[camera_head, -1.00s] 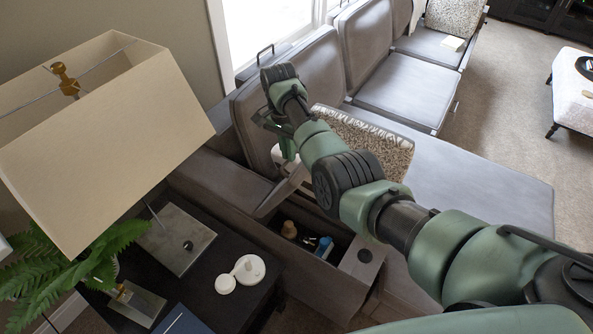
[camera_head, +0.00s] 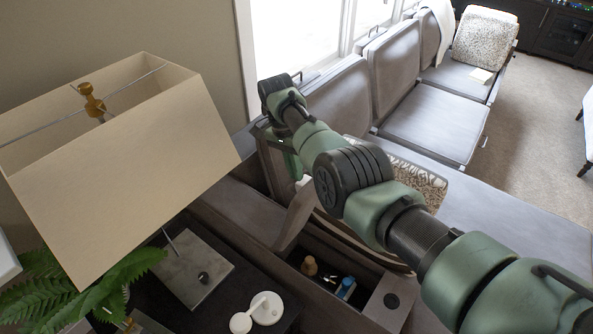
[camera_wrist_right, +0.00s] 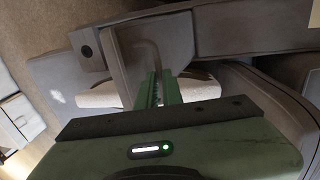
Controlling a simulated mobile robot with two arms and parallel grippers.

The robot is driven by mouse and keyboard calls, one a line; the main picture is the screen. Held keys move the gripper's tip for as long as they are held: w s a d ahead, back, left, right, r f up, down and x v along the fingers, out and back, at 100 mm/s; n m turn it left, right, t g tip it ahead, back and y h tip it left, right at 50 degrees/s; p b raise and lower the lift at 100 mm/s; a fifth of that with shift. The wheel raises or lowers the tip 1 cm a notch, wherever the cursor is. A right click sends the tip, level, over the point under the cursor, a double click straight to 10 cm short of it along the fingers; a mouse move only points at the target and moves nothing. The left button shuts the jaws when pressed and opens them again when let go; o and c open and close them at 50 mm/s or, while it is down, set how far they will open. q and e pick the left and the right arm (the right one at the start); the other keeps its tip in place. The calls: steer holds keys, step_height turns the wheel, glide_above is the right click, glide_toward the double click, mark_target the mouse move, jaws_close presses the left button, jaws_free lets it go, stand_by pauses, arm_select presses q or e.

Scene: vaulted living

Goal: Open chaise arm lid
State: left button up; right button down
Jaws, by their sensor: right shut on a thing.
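The grey chaise arm lid (camera_head: 297,215) stands raised at a tilt above the chaise arm; my arm hides part of it. Below it, the open arm compartment (camera_head: 372,318) holds a small tan bottle (camera_head: 309,266) and a blue-and-white item (camera_head: 346,288). My right gripper (camera_head: 290,160) is over the raised lid, its fingertips mostly hidden in the head view. In the right wrist view, the green fingers (camera_wrist_right: 158,90) are closed against the grey lid panel (camera_wrist_right: 148,55). My left gripper is out of view.
A large lampshade (camera_head: 120,150) and a dark side table (camera_head: 275,300) with a white round-lobed object (camera_head: 266,308) stand close on the left. The patterned cushion (camera_head: 420,185) lies behind my arm. Open carpet (camera_head: 530,150) is at the right.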

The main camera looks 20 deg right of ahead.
steer(key=shift+s+a+f, duration=0.15)
steer(key=shift+s+f, duration=0.15)
steer(key=shift+f, duration=0.25)
steer(key=shift+s+a+f, duration=0.1)
steer(key=shift+s+f, duration=0.15)
steer(key=shift+f, duration=0.3)
steer(key=c, duration=1.7)
jaws_free()
steer(key=shift+o, duration=0.9)
steer(key=shift+w+f, duration=0.2)
steer(key=shift+w, duration=0.15)
step_height(320, 180, up, 8)
steer(key=w+b, duration=0.1)
steer(key=b, duration=0.1)
steer(key=shift+w+a, duration=0.4)
steer(key=shift+a, duration=0.05)
